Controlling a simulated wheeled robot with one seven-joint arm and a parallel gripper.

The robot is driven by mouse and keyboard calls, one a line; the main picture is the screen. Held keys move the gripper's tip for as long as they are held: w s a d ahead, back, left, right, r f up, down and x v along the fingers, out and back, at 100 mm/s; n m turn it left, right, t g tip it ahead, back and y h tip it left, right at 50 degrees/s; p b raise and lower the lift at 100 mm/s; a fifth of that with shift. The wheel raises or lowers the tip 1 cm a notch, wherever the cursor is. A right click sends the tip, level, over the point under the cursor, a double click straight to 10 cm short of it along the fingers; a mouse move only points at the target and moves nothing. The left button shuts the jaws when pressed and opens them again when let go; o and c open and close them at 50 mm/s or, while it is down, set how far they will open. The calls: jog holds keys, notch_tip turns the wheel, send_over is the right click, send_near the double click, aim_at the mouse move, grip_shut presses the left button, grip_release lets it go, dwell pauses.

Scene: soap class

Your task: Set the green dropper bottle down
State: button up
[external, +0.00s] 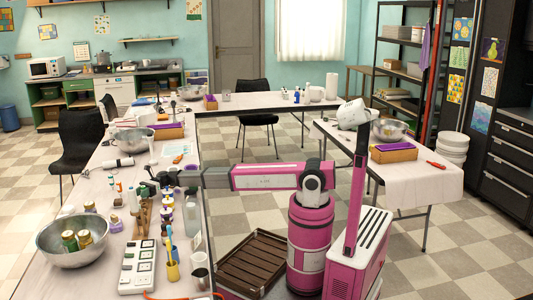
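My gripper (152,187) is dark and small in the external view. It is at the end of my pink arm, which reaches left over the long table (95,278). It is low over small bottles and a wooden rack (142,220). I cannot tell whether its fingers are open or shut, or whether they hold anything. I cannot pick out the green dropper bottle with certainty. Small bottles (118,186) stand just left of my gripper, and purple-labelled ones (167,215) stand below it.
A metal bowl (50,246) with green, gold-lidded jars stands at the left. A white scale-like tray (138,268), a yellow cup (172,271) and a clear bottle (193,215) crowd the front. A white device (112,163) lies behind. Free table room is narrow.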

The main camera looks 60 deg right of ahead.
jog(key=o, duration=0.3)
jog(key=d, duration=0.3)
jog(key=w+d, duration=0.1)
jog(key=d, duration=0.6)
jog(key=shift+w+r, duration=0.3)
jog(key=shift+w, duration=0.05)
jog(key=shift+o, duration=0.4)
jog(key=shift+d, duration=0.35)
